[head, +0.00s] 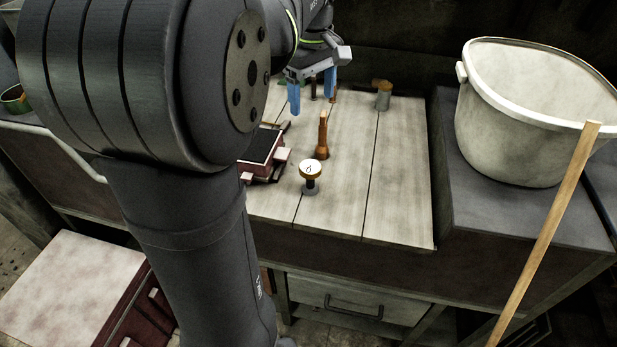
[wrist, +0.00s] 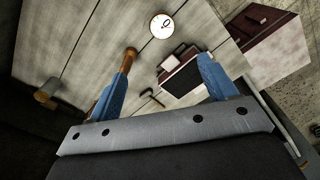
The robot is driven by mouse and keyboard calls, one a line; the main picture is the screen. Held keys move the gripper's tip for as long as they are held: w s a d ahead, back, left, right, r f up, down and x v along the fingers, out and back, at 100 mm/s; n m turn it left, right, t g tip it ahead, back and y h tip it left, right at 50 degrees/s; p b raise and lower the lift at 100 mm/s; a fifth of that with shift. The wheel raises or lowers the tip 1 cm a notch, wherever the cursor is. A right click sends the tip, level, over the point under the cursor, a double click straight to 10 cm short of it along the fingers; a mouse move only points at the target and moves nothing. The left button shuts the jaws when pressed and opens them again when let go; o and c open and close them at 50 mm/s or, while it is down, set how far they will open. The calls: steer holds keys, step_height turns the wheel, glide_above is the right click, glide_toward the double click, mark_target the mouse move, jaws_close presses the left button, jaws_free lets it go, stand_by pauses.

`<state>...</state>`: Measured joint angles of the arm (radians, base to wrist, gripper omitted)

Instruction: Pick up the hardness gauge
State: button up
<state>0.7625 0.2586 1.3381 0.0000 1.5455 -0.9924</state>
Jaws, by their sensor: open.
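The hardness gauge (head: 311,172) stands upright on the light wooden bench top, near its front edge, with a round white dial facing up and a dark stem on a grey foot. In the wrist view its dial (wrist: 162,25) is at the top, beyond the fingertips. My gripper (head: 312,98) is open and empty over the back of the bench, behind the gauge and apart from it. In the wrist view my gripper (wrist: 165,75) shows its two blue fingers spread wide, with bench between them.
A wooden-handled tool (head: 322,135) stands just behind the gauge. A dark red moulding box (head: 262,152) lies to the left, partly behind my arm. A grey cylinder with a brown top (head: 383,97) stands at the back right. A large pale bucket (head: 520,120) stands farther right.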

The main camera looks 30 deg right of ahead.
steer(key=f+m, duration=0.2)
steer(key=m, duration=1.5)
glide_toward(313, 166)
step_height(313, 166, down, 9)
steer(key=shift+w+a+f, duration=0.1)
steer(key=shift+a+f, duration=0.05)
steer(key=shift+f, duration=1.15)
steer(key=shift+a+f, duration=0.1)
steer(key=shift+f, duration=1.2)
steer(key=c, duration=1.3)
